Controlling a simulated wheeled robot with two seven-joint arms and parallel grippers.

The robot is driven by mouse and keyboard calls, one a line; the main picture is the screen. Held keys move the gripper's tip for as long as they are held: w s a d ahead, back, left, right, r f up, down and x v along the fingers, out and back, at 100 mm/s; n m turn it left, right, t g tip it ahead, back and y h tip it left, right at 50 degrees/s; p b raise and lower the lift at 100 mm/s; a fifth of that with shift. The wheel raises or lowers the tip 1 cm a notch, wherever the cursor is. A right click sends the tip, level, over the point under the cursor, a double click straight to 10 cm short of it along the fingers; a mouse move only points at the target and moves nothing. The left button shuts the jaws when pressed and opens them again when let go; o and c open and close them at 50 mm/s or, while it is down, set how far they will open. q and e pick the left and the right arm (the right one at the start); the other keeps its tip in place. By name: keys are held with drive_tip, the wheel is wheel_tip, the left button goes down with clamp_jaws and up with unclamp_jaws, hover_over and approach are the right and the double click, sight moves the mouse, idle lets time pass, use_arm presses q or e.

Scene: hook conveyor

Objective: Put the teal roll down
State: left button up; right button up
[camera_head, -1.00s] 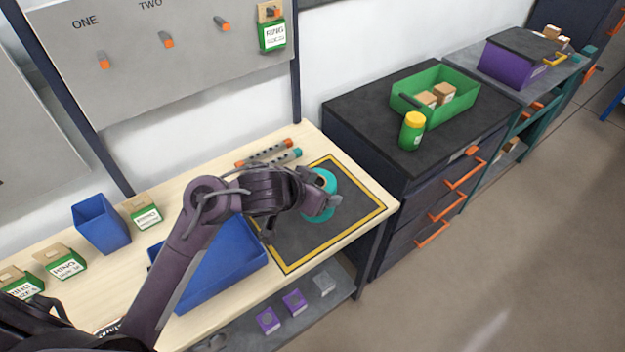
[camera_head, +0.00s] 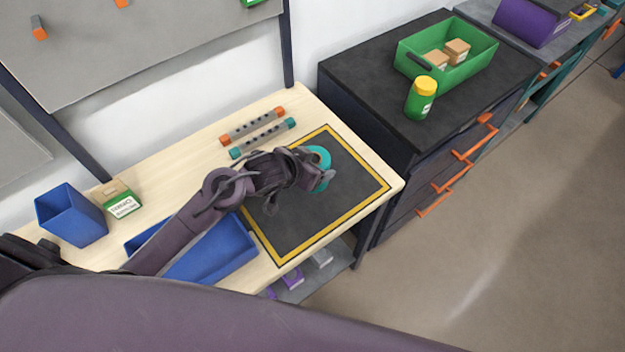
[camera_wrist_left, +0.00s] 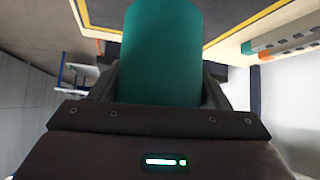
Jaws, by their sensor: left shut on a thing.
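The teal roll (camera_head: 322,158) shows in the head view at the far end of my left gripper (camera_head: 312,173), over the back part of the dark mat (camera_head: 310,215) with a yellow border. In the left wrist view the teal roll (camera_wrist_left: 162,50) stands between the two fingers of my left gripper (camera_wrist_left: 160,85), which is shut on it. The gripper hides part of the roll in the head view. I cannot tell whether the roll touches the mat. My right gripper is not in view.
Two grey bars with orange and teal ends (camera_head: 262,136) lie behind the mat. A blue tray (camera_head: 215,255) is left of the mat, partly under my arm. A dark cabinet (camera_head: 365,85) with a green bin (camera_head: 470,65) and a yellow-capped jar (camera_head: 421,98) stands to the right. The mat's front is clear.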

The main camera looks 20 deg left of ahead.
use_arm(q)
drive_tip(key=shift+f, duration=0.75)
drive_tip(key=shift+s+f, duration=0.15)
drive_tip(key=shift+f, duration=0.4)
wheel_tip(320, 180, down, 3)
drive_tip(key=shift+f+p, duration=0.1)
drive_tip(key=shift+p, duration=0.2)
drive_tip(key=shift+f, duration=0.2)
drive_tip(key=shift+f, duration=0.1)
drive_tip(key=o, duration=1.2)
drive_tip(key=shift+f, duration=0.1)
